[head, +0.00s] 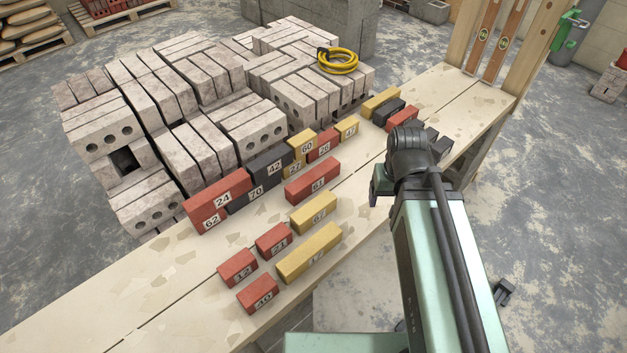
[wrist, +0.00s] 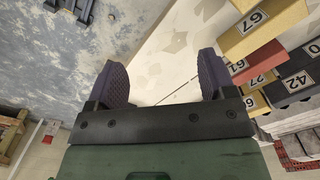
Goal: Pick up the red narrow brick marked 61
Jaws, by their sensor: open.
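The red narrow brick marked 61 (head: 312,180) lies on the pale wooden bench in the head view, near its middle, apart from the row behind it. In the wrist view a red brick (wrist: 257,63), its number partly hidden by a finger and looking like 61, lies between a yellow brick marked 67 and a yellow one marked 27. My gripper (wrist: 163,78) is open, with nothing between its two purple fingers. In the head view my gripper's fingers are mostly hidden by my arm; it is right of the brick, apart from it.
A yellow brick marked 67 (head: 314,213) lies in front of brick 61. A row of red, dark and yellow bricks, some stacked, including dark 70 (head: 256,192), stands behind it. Red bricks 12 (head: 238,268), 21 and 40 lie front left. Grey blocks (head: 190,110) are piled beyond the bench.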

